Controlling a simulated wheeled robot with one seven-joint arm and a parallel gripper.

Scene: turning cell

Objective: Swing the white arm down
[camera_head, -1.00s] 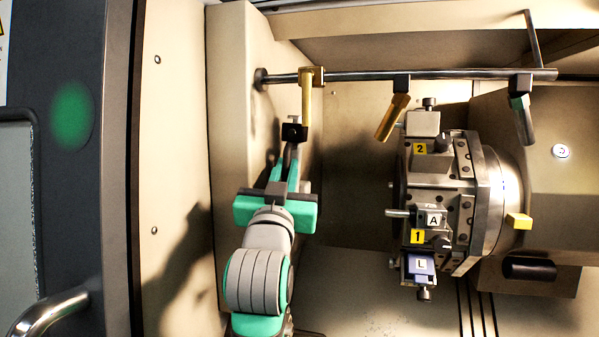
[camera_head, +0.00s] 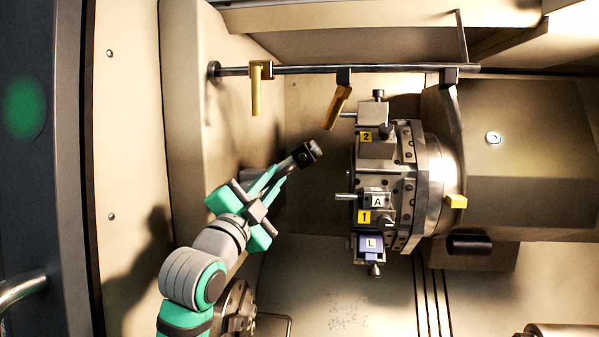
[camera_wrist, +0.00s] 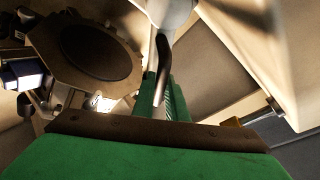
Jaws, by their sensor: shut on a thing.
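A pale grey-white arm (camera_head: 451,106) hangs tilted from a dark clamp near the right end of the rail; I take it for the white arm. My gripper (camera_head: 270,182) is shut on a short grey rod with a black block head (camera_head: 306,154). The head points up and right, in open space left of the turret and well apart from the pale arm. In the wrist view, green finger parts (camera_wrist: 172,100) show near a dark bent bar and a whitish rounded part (camera_wrist: 170,12); I cannot tell what these two are.
The turret (camera_head: 405,180) with tool blocks stands right of my gripper. A round chuck-like part (camera_head: 236,308) is low behind my arm.

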